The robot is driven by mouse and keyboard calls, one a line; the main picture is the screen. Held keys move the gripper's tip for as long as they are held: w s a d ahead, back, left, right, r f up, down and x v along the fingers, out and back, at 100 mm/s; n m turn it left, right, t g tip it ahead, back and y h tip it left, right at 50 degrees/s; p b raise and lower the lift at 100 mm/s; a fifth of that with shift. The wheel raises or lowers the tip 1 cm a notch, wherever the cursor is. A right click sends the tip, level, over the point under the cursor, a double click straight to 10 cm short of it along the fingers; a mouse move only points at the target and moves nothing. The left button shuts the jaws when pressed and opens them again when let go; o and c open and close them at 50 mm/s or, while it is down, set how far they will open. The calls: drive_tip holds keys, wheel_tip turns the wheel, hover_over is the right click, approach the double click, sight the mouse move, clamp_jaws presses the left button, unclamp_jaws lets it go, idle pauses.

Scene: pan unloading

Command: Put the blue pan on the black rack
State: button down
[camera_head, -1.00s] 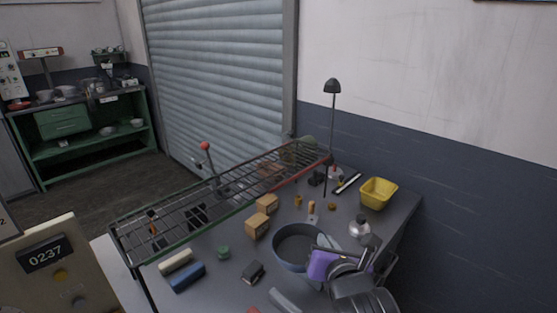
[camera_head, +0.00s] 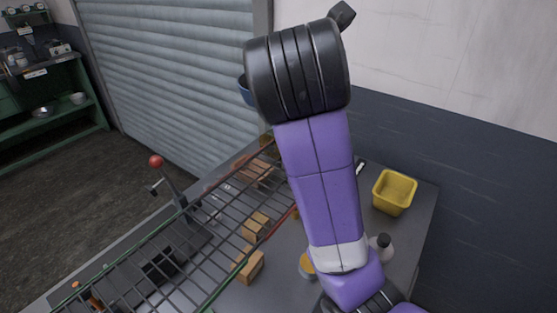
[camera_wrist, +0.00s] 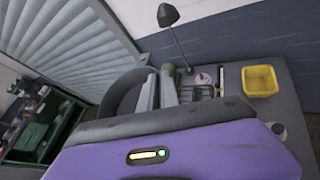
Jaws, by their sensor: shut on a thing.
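The blue pan (camera_head: 246,90) is raised high in the head view, and only a small blue edge shows at the left of my arm. In the wrist view the pan (camera_wrist: 122,92) is a dark round shape, tilted, at the fingers. My gripper (camera_wrist: 159,88) is shut on the pan; the exact grip point is partly hidden. In the head view my gripper is hidden behind my arm. The black rack (camera_head: 205,235) is a wire shelf above the table, running from the lower left towards the middle. The pan is above the rack's far end, apart from it.
Boxes (camera_head: 250,266) stand under and beside the rack. A red-knobbed lever (camera_head: 156,162) rises at the rack's left. A yellow basket (camera_head: 394,192) and a bottle (camera_head: 381,246) stand on the right of the table. A lamp (camera_wrist: 168,16) stands near the wall. The visible rack top looks bare.

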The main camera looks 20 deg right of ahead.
wheel_tip(320, 180, down, 19)
drive_tip(key=shift+s, duration=0.1)
idle(0.4)
drive_tip(key=c, duration=1.6)
unclamp_jaws()
drive_tip(key=shift+f, duration=0.1)
drive_tip(key=shift+o, duration=0.2)
drive_tip(key=v, duration=1.2)
